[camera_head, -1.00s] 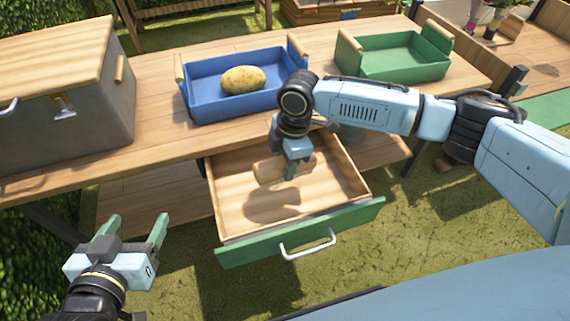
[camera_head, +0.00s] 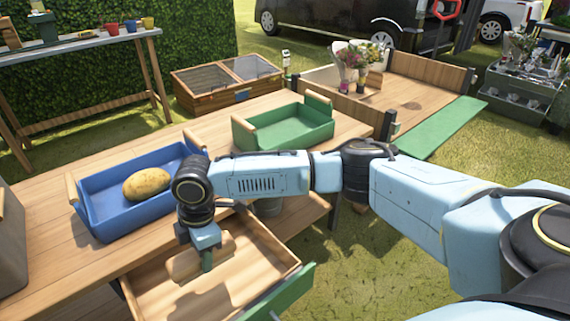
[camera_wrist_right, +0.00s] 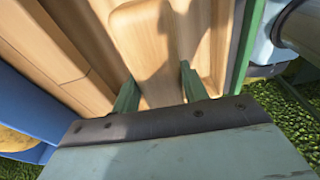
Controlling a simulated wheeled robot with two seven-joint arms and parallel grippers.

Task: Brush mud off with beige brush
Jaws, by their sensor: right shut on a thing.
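The beige wooden brush (camera_head: 186,264) lies in the open drawer (camera_head: 262,262) under the table. My right gripper (camera_head: 207,262) points down into the drawer and is shut on the brush. In the right wrist view the brush (camera_wrist_right: 140,38) extends away between the two green fingers (camera_wrist_right: 160,88). Its bristles are hidden. A yellow-brown potato (camera_head: 147,184) lies in the blue tray (camera_head: 100,222) on the table, left of my right gripper. I cannot make out mud on it at this size. My left gripper is not in view.
An empty green tray (camera_head: 262,144) stands on the table behind my right arm. The drawer's green front (camera_head: 285,296) is pulled out toward me. A grey box (camera_head: 10,245) stands at the left edge. Flowers (camera_head: 356,58) stand on the farther table.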

